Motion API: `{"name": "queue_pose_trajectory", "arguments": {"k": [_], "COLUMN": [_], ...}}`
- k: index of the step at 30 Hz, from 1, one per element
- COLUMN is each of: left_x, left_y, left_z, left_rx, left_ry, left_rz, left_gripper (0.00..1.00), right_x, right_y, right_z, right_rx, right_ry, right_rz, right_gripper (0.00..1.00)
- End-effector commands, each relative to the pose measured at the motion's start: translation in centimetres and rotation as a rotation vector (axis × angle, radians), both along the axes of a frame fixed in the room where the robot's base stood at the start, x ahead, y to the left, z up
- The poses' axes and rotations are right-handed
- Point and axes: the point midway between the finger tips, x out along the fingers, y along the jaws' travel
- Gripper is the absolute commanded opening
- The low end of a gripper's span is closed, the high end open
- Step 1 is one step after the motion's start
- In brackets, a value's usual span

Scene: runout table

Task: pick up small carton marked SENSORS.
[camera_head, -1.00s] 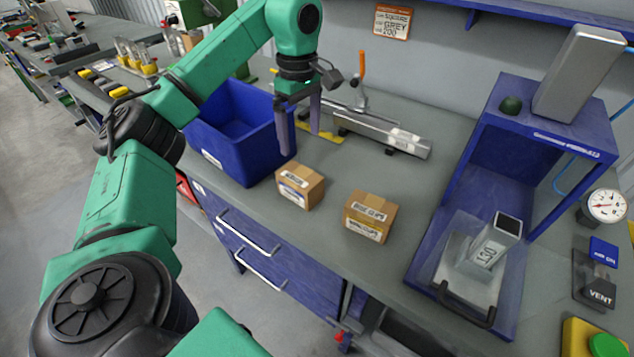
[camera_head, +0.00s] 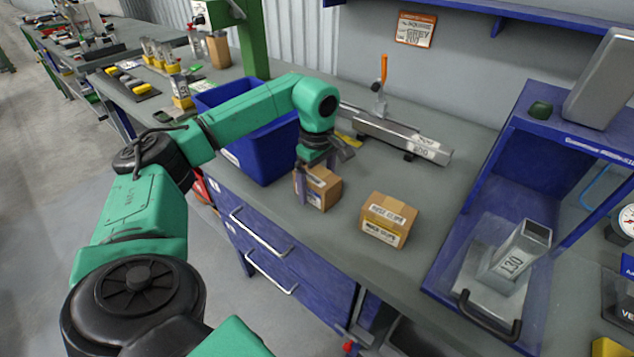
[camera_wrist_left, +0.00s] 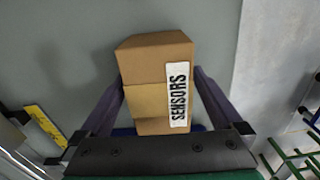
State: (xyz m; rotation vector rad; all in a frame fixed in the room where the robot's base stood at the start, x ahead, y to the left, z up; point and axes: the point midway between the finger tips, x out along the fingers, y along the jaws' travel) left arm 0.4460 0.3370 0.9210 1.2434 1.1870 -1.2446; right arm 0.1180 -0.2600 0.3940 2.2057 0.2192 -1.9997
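The small brown carton marked SENSORS (camera_wrist_left: 145,98) fills the middle of the left wrist view, its white label upright along the right side. In the head view this carton (camera_head: 323,194) sits on the grey bench in front of the blue bin, partly hidden by my left gripper. My left gripper (camera_head: 318,184) is over it, pointing down, with one finger on each side. In the left wrist view the fingers (camera_wrist_left: 159,80) straddle the carton and look open; any contact is unclear. My right gripper is not in view.
A second brown carton (camera_head: 389,219) stands to the right, near the bench's front edge. The blue bin (camera_head: 262,155) is behind left. A metal rail tool (camera_head: 400,138) lies behind. A blue stand (camera_head: 448,225) holding a metal block is at right.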

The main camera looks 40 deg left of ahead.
Motion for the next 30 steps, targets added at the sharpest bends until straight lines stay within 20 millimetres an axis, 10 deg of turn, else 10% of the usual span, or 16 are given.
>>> {"name": "queue_pose_trajectory", "arguments": {"k": [1,7,20,27,30], "left_x": [0.0,0.0,0.2,0.2,0.1], "left_y": [0.0,0.0,0.0,-0.1,0.0], "left_z": [0.0,0.0,2.0,9.5,14.8], "left_rx": [0.0,0.0,-0.001,-0.002,0.001], "left_ry": [0.0,-0.001,-0.006,-0.01,-0.007], "left_rz": [0.0,0.0,0.0,-0.001,0.001], "left_gripper": [0.85,0.11,0.11,0.11,0.11], "right_x": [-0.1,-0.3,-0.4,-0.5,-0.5], "right_y": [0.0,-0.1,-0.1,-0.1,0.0], "right_z": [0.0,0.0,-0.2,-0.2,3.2], "right_rx": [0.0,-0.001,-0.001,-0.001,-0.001], "right_ry": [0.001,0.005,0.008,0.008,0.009], "right_rz": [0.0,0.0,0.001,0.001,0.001], "right_gripper": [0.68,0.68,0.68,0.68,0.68]}}
